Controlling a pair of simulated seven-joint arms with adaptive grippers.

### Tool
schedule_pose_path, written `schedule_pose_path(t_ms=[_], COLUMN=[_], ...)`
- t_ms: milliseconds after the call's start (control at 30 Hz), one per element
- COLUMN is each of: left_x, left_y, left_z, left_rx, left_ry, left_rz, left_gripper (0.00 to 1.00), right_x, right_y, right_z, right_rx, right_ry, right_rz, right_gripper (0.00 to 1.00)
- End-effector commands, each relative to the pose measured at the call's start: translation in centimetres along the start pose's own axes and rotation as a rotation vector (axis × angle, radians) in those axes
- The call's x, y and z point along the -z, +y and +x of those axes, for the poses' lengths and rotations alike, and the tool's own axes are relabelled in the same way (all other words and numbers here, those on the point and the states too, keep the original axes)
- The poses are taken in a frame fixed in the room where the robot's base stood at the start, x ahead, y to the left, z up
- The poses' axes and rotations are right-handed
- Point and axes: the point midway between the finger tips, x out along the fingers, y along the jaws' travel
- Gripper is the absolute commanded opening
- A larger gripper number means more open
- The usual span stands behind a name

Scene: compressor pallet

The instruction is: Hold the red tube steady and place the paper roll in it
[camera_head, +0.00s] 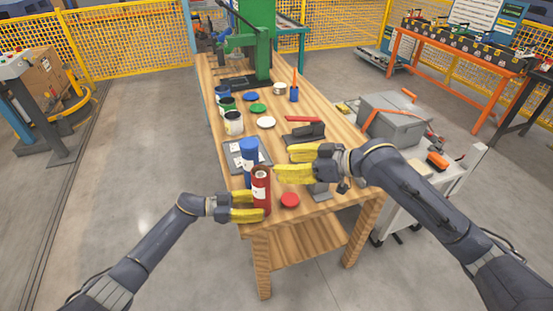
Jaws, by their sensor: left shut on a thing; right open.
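The red tube (262,199) stands upright at the near left corner of the wooden table (301,211). My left gripper (253,206) is shut on it from the left. A pale round end with a dark centre, which looks like the paper roll (261,174), shows in the mouth of the tube. How deep it sits cannot be told. My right gripper (283,163) is open and empty, just right of and a little above the tube's mouth. A red round lid (290,200) lies on the table to the right of the tube.
A blue tube (249,149) stands right behind the red one. Farther back are a white can (234,123), several other cans and a white lid (266,122). A dark tool (305,133) lies behind my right gripper. A grey toolbox (393,115) stands off to the right.

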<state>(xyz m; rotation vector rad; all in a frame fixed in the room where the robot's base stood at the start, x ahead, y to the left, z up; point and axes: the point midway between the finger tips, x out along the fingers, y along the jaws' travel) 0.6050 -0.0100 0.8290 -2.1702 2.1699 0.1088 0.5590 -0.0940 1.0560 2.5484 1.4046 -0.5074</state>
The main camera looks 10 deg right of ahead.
Motion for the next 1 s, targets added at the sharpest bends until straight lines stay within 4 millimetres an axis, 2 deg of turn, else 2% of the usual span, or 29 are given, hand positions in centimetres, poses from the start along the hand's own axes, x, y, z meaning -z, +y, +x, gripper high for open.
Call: schedule_pose_path(t_ms=[133, 433, 467, 667, 1000], left_x=[-0.05, -0.04, -0.04, -0.03, -0.04], left_y=[0.01, 0.01, 0.01, 0.01, -0.02], left_z=[-0.01, -0.01, -0.01, -0.01, -0.47], left_rx=[0.0, 0.0, 0.0, 0.0, 0.001], left_ry=[-0.001, -0.001, -0.001, 0.0, -0.001], left_rz=[-0.001, -0.001, -0.001, 0.0, 0.0], left_gripper=[0.31, 0.31, 0.5, 0.73, 0.73], right_x=[-0.33, -0.37, -0.37, -0.37, -0.36], right_y=[0.02, 0.01, 0.01, 0.01, 0.01], right_z=[-0.82, -0.95, -0.95, -0.94, -0.93], right_rx=[-0.001, 0.0, 0.0, 0.0, 0.0], right_ry=[0.0, 0.0, 0.0, 0.0, 0.0], right_rz=[0.0, 0.0, 0.0, 0.0, 0.0], right_gripper=[0.53, 0.53, 0.53, 0.53, 0.53])
